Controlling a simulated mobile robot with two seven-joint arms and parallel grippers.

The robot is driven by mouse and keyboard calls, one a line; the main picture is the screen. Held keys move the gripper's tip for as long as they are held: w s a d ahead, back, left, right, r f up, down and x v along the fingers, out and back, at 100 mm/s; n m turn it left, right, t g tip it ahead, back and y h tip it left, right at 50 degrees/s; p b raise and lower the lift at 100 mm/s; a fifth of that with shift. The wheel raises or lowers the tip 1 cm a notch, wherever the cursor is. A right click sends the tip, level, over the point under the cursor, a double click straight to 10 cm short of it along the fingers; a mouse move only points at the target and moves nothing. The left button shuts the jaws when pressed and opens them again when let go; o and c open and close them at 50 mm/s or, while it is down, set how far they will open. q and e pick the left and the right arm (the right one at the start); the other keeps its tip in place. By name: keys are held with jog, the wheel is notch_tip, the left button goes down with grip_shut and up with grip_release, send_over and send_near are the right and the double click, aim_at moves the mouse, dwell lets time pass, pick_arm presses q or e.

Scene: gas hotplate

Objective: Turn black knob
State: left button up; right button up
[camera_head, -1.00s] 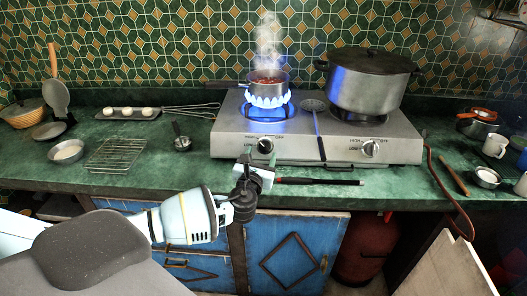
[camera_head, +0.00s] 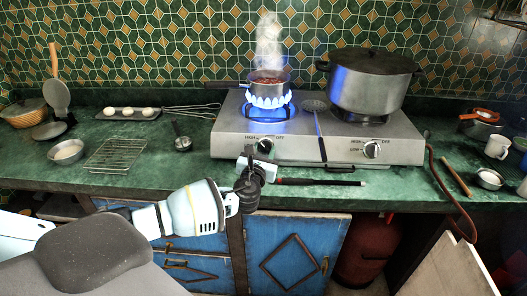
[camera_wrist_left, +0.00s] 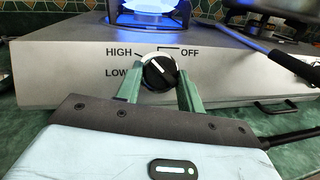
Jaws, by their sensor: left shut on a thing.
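The black knob (camera_wrist_left: 159,72) is the left one of two on the front of the steel hotplate (camera_wrist_left: 60,72). It carries a white mark that lies at a slant. HIGH and LOW are printed to its left, OFF to its upper right. In the head view the knob (camera_head: 265,145) shows just above my left gripper (camera_head: 256,158). The left gripper's green fingers lie on either side of the knob and are shut on it. The left burner is lit, with blue flames (camera_head: 270,101) under a small steaming pan (camera_head: 269,80). My right gripper is not in view.
A large lidded pot (camera_head: 368,88) stands on the right burner, above a second knob (camera_head: 371,150). A skimmer (camera_head: 318,125) hangs over the hotplate's front. A black-and-red rod (camera_head: 320,182) lies on the counter just right of the gripper. A wire rack (camera_head: 115,154) lies at left.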

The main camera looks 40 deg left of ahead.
pick_arm(q)
jog(key=shift+n, duration=0.3)
jog(key=n+y, duration=0.2)
jog(key=n, duration=0.1)
jog(key=n+g, duration=0.1)
jog(key=shift+w+d+f+n+y, duration=0.1)
jog(key=shift+w+d+n+y, duration=0.05)
jog(key=shift+d+n+y, duration=0.2)
jog(key=shift+n+g+y, duration=0.5)
jog(key=shift+n+y, duration=0.25)
jog(key=shift+n, duration=0.4)
jog(key=n+g+y, duration=0.1)
jog(key=n, duration=0.1)
jog(key=shift+w+n, duration=0.1)
jog(key=shift+n, duration=0.2)
jog(key=shift+d+n+g+b, duration=0.1)
jog(key=shift+n+g+b, duration=0.2)
jog(key=shift+n+g, duration=0.5)
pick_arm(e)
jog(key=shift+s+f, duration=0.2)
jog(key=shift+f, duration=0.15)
pick_arm(q)
jog(key=shift+n+y, duration=0.3)
jog(key=shift+n, duration=0.1)
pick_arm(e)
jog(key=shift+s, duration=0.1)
